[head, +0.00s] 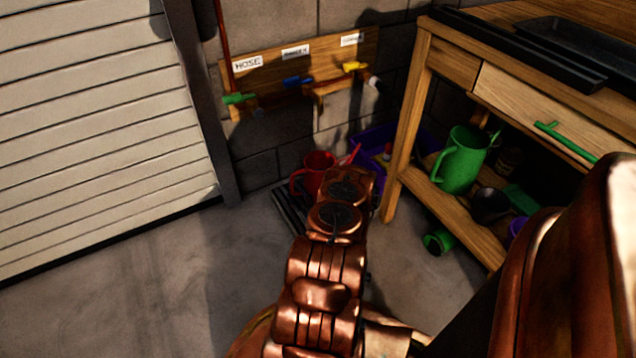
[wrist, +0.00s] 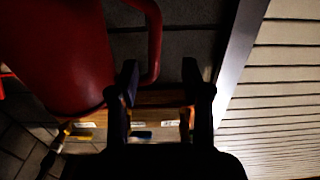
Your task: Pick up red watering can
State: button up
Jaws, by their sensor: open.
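The red watering can (head: 318,169) stands in the corner by the wall, on or beside a dark slatted mat; my arm hides its lower part in the head view. In the wrist view the can's red body (wrist: 62,50) fills the upper left, close to the camera. Its curved handle (wrist: 156,40) reaches right. My gripper (wrist: 160,78) is open, with two dark fingers pointing up in the picture. The handle's lower end appears between the fingers, close to the left one; contact cannot be told. In the head view my arm hides the gripper.
A wooden workbench (head: 397,150) stands right, with a green watering can (head: 461,160) on its lower shelf. A purple bin (head: 425,135) sits behind its leg. A wooden tap board (head: 290,73) is on the wall. Left is a shutter door (head: 95,120); the floor (head: 150,270) there is clear.

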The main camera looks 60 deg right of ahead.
aim_at(293, 186)
jog(key=shift+w+d+b, duration=0.55)
jog(key=shift+w+d, duration=0.25)
jog(key=shift+d, duration=0.1)
jog(key=shift+b+x, duration=1.15)
jog(key=shift+x, duration=1.1)
grip_shut()
